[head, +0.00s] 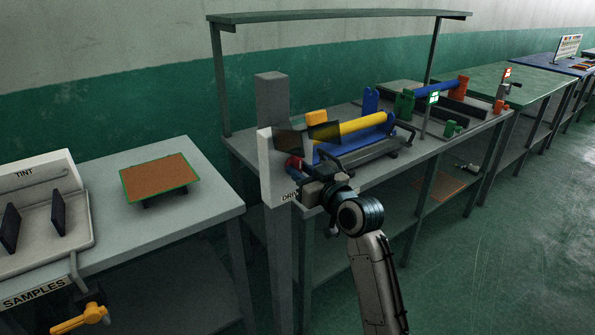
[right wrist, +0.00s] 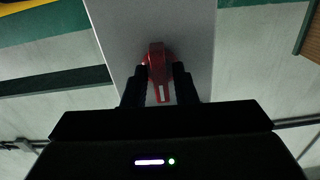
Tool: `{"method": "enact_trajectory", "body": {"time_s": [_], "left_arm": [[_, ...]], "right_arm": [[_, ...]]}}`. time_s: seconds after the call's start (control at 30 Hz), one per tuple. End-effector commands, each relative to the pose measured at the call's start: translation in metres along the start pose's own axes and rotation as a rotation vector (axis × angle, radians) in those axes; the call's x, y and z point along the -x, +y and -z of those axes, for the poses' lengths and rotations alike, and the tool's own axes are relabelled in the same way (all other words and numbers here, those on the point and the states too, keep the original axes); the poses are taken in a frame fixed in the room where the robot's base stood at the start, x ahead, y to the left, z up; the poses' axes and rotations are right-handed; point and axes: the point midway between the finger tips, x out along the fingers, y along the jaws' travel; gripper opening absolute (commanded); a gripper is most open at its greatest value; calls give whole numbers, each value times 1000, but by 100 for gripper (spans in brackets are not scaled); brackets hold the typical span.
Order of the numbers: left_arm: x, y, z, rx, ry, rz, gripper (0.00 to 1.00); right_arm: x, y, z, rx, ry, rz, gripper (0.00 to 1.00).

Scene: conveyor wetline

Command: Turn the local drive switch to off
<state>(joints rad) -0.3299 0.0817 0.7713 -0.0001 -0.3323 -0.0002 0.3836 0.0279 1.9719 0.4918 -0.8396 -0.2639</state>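The drive switch is a red knob (head: 294,163) on a pale grey box (head: 266,165) fixed to a grey post; only part of its "DRI…" lettering shows. In the right wrist view the red knob (right wrist: 157,62) has a raised grip bar with a white mark, pointing roughly toward the gripper's body. My right gripper (right wrist: 160,78) is at the knob, one dark finger on each side of the bar. A narrow gap shows on the right; contact on the left cannot be told. In the head view the gripper (head: 305,172) partly hides the box.
A bench (head: 235,150) with a yellow roller (head: 364,124) and blue frame stands behind the post. Left is a grey table (head: 120,223) with a brown board (head: 158,178) and a white tint stand (head: 75,205).

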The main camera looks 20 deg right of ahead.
Motion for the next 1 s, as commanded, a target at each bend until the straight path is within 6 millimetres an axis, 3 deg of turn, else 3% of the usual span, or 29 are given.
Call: {"method": "enact_trajectory", "body": {"time_s": [0.37,1.0], "left_arm": [[0,-4,2,-1,1,4,36],[21,-2,4,0,2,1,36]], "right_arm": [[3,0,1,-2,0,-1,35],[64,0,1,-1,0,-1,35]]}}
